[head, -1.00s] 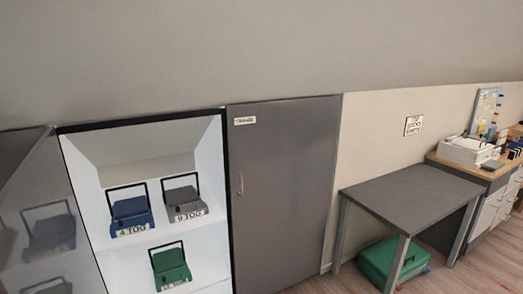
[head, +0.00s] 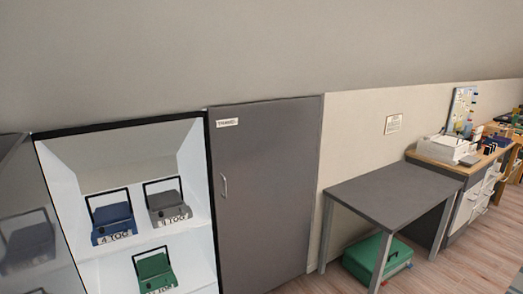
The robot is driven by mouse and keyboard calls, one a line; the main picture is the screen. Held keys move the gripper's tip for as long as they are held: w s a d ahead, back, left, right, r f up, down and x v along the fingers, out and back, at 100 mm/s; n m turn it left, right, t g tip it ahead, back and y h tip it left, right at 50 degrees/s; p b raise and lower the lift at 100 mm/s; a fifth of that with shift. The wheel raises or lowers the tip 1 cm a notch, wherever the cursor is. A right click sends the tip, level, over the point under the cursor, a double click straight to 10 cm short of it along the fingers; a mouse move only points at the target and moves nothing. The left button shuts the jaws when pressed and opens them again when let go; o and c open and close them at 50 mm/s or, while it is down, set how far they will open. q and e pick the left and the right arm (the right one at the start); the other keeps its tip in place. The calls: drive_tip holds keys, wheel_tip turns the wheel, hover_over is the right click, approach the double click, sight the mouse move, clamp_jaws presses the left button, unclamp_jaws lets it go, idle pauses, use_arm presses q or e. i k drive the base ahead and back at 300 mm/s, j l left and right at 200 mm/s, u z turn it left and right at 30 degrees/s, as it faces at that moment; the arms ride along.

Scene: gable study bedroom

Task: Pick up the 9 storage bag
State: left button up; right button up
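A grey storage bag (head: 167,200) with a black handle stands on the upper shelf of the white open cupboard (head: 185,250). Its label ends in "TOG", but I cannot read its number clearly. A blue bag (head: 112,219) labelled "4 TOG" stands to its left on the same shelf. Neither of my grippers is in view.
A closed grey door (head: 265,200) with a handle is right of the cupboard. A grey table (head: 392,187) stands farther right with a green case (head: 372,262) beneath it. A drawer desk (head: 465,205) holds clutter. Wooden floor (head: 440,275) shows at the lower right.

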sight(171, 216)
drive_tip(key=k+j+u, duration=0.2)
drive_tip(key=j, duration=0.4)
drive_tip(key=k+j+u, duration=0.15)
drive_tip(key=j, duration=0.5)
drive_tip(key=j+u, duration=0.2)
drive_tip(key=j, duration=0.45)
drive_tip(key=l, duration=0.95)
drive_tip(key=k, duration=0.05)
